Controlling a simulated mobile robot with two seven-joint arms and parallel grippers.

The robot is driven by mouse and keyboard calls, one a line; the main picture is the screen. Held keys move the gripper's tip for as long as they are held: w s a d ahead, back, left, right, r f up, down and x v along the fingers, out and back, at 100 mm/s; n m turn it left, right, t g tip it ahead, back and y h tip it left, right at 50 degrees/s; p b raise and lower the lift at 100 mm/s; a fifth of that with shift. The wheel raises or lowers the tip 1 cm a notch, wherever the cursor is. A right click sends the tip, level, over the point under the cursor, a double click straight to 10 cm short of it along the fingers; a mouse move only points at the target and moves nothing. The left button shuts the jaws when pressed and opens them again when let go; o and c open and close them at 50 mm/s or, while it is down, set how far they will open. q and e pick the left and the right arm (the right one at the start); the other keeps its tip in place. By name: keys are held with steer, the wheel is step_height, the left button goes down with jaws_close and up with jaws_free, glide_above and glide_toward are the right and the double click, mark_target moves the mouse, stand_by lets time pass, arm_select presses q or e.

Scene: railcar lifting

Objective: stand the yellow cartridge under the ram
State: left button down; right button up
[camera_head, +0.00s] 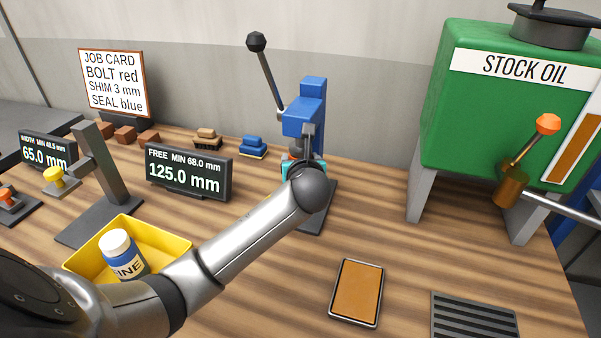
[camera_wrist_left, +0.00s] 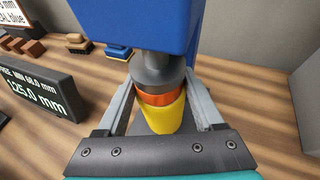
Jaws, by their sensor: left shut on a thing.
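The yellow cartridge (camera_wrist_left: 165,120), with an orange band (camera_wrist_left: 155,98) at its top, is upright between the fingers of my left gripper (camera_wrist_left: 163,105). The gripper is shut on it. The grey ram (camera_wrist_left: 160,70) of the blue press (camera_head: 305,115) is directly above the cartridge, very close to the orange band; I cannot tell whether they touch. The cartridge's lower end is hidden behind my gripper, so its contact with the press base (camera_head: 321,205) is unclear. In the head view my arm and wrist hide most of the cartridge. My right gripper is not in view.
The press lever has a black knob (camera_head: 257,42). A display (camera_head: 188,171) reads 125.0 mm. An orange-topped tray (camera_head: 356,291) and dark grate (camera_head: 474,316) lie in front. A green oil tank (camera_head: 480,120) stands right.

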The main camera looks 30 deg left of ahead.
arm_select(q)
step_height(320, 180, down, 3)
steer(key=shift+f+b, duration=0.2)
steer(key=shift+b, duration=0.4)
steer(key=shift+r, duration=0.1)
jaws_free()
steer(key=shift+f, duration=0.2)
steer(key=shift+s+d+r, duration=0.15)
steer(key=shift+s+r, duration=0.05)
steer(key=p+v, duration=0.3)
steer(key=v, duration=0.8)
steer(key=shift+s+d+r, duration=0.15)
steer(key=shift+s+r, duration=0.05)
steer(key=shift+s, duration=0.05)
